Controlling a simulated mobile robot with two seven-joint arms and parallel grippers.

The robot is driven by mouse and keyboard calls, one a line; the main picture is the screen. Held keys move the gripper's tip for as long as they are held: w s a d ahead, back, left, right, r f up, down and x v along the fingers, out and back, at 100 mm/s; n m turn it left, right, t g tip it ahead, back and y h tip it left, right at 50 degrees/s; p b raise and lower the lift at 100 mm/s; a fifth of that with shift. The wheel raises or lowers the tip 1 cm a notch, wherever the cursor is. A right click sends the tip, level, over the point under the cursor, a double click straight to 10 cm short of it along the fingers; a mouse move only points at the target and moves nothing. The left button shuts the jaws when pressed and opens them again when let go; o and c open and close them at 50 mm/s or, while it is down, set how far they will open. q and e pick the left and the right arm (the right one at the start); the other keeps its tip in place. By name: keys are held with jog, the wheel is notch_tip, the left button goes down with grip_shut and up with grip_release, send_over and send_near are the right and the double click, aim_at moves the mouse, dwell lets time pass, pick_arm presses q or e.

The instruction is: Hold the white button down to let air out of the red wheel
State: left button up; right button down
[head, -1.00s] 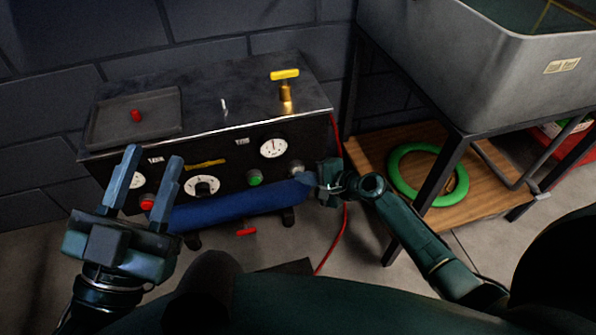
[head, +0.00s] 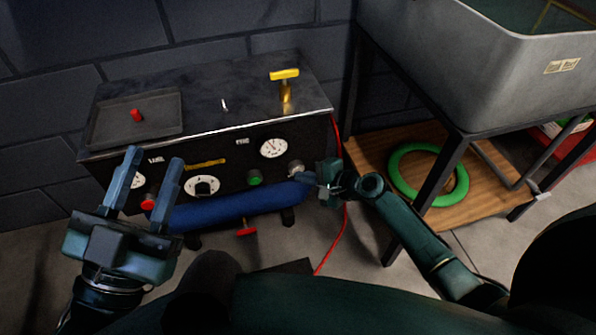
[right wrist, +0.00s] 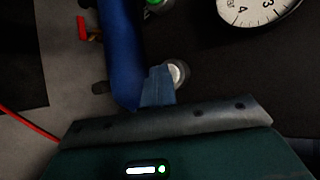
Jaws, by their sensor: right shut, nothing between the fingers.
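The white button (head: 296,168) is at the right end of the black machine's front panel, right of a green button. It also shows in the right wrist view (right wrist: 179,73), partly covered by my fingers. My right gripper (head: 304,178) is shut and empty, with its fingertips at the button's lower edge; I cannot tell whether they press it. In the right wrist view its blue fingers (right wrist: 158,86) overlap the button's side. My left gripper (head: 154,157) is open and empty in front of the panel's left part. I see no red bicycle wheel.
The machine (head: 220,125) carries gauges (head: 273,148), a green button (head: 255,178), a red button (head: 148,203) and a yellow T-handle (head: 285,78). A blue tank (head: 225,209) lies below. A red hose (head: 335,243) hangs at right, beside a sink stand with a green ring (head: 398,166).

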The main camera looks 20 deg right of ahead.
dwell(0.3)
jog(key=shift+s+p, duration=0.4)
jog(key=shift+s, duration=0.45)
jog(key=shift+s+d+p, duration=0.1)
jog(key=shift+s+p, duration=0.8)
jog(key=shift+s, duration=1.6)
